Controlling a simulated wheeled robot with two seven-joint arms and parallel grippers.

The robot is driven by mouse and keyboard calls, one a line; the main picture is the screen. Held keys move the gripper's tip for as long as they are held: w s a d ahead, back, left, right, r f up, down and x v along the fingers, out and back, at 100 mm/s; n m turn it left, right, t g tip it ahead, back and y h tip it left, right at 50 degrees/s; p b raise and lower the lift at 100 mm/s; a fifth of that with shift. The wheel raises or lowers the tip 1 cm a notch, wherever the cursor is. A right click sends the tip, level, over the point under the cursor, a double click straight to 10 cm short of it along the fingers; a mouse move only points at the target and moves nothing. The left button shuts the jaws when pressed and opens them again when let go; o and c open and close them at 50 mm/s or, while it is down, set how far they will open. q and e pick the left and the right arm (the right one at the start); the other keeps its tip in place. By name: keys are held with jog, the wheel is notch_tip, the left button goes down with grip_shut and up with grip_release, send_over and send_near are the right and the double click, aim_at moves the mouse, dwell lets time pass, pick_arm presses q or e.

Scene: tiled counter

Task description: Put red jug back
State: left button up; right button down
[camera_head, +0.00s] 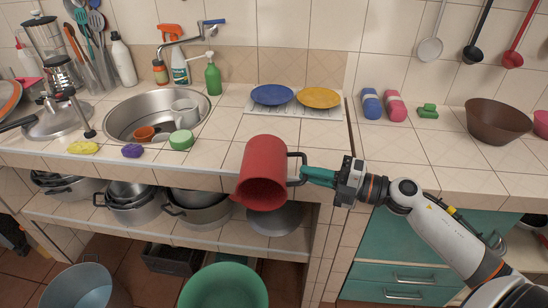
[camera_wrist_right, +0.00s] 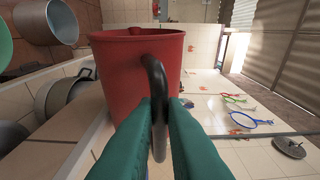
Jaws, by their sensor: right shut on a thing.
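The red jug (camera_head: 265,165) is held tilted in the air at the counter's front edge, above the lower shelf. Its dark handle is on its right side. My right gripper (camera_head: 306,177) is shut on that handle. In the right wrist view, the jug (camera_wrist_right: 135,75) fills the middle and the green fingers (camera_wrist_right: 159,106) clamp both sides of the black handle. My left gripper is not in view.
A sink (camera_head: 150,112) with cups is at the left. Blue (camera_head: 272,94) and yellow plates (camera_head: 319,97) lie on a mat behind the jug. Pots (camera_head: 198,207) and a pan (camera_head: 275,219) sit on the lower shelf. The counter between jug and brown bowl (camera_head: 497,120) has free room.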

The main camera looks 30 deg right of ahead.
aim_at(283, 165)
jog(key=x, duration=0.2)
jog(key=p+x, duration=0.1)
jog(key=x, duration=0.2)
jog(key=p+x, duration=0.1)
jog(key=x, duration=0.1)
jog(key=shift+w+a+r, duration=0.1)
jog(key=shift+w+r, duration=0.1)
jog(key=shift+r, duration=0.05)
jog(key=shift+w+f, duration=0.15)
jog(key=shift+w, duration=1.1)
jog(key=shift+w+f, duration=0.1)
jog(key=shift+w, duration=0.65)
